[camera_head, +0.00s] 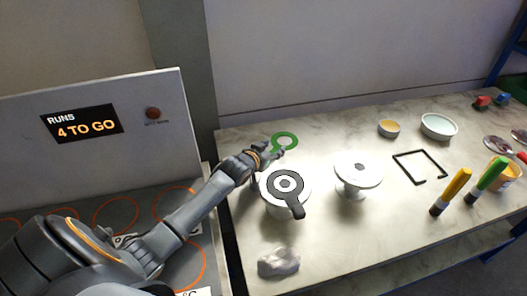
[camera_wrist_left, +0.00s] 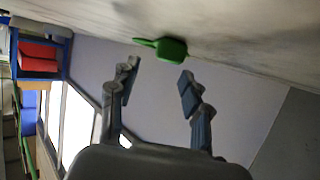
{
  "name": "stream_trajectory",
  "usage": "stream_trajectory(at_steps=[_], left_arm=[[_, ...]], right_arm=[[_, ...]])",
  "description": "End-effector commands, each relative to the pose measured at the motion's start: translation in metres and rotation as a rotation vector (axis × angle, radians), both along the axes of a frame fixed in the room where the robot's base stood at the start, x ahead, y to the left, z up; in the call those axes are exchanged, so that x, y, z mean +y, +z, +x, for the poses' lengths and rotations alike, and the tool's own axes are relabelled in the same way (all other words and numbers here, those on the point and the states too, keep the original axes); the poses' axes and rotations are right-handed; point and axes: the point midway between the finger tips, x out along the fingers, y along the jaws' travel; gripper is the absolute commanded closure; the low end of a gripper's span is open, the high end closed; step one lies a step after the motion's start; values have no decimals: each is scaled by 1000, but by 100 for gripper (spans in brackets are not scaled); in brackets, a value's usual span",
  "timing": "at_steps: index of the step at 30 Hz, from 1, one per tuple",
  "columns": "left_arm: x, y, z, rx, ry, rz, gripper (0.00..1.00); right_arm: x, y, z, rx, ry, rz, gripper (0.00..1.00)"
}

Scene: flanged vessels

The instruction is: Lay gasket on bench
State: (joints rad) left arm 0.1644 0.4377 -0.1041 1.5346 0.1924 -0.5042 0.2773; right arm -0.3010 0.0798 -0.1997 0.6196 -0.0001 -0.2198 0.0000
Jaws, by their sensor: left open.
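The green ring gasket (camera_head: 285,135) appears to lie flat on the marble bench (camera_head: 320,230), near its back left edge. My left gripper (camera_head: 277,152) is open and empty right beside the gasket's near side. In the left wrist view the green gasket (camera_wrist_left: 173,50) lies ahead of the two spread fingers (camera_wrist_left: 158,82), apart from both, with a thin tab pointing left. A white flanged vessel (camera_head: 271,203) stands in front of the gripper, with a dark grey ring and handle on top. My right gripper is not in view.
A white pedestal disc (camera_head: 345,174) stands right of the vessel. A black square outline (camera_head: 397,168) marks bare bench. A crumpled grey cloth (camera_head: 278,263) lies in front. Yellow (camera_head: 457,184) and green (camera_head: 491,175) handled tools, bowls (camera_head: 439,125) and a jar occupy the right.

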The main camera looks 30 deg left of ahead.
Motion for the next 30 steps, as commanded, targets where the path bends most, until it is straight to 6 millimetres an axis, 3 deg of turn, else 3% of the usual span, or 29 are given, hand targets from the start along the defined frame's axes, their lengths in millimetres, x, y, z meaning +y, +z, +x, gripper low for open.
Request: stream_trajectory(at_steps=[18, 30], left_arm=[[-4, 43, -95, -3, 0, -1, 52], [-5, 52, -110, -6, 1, 0, 52]], right_arm=[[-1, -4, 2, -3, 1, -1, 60], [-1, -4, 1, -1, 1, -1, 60]])
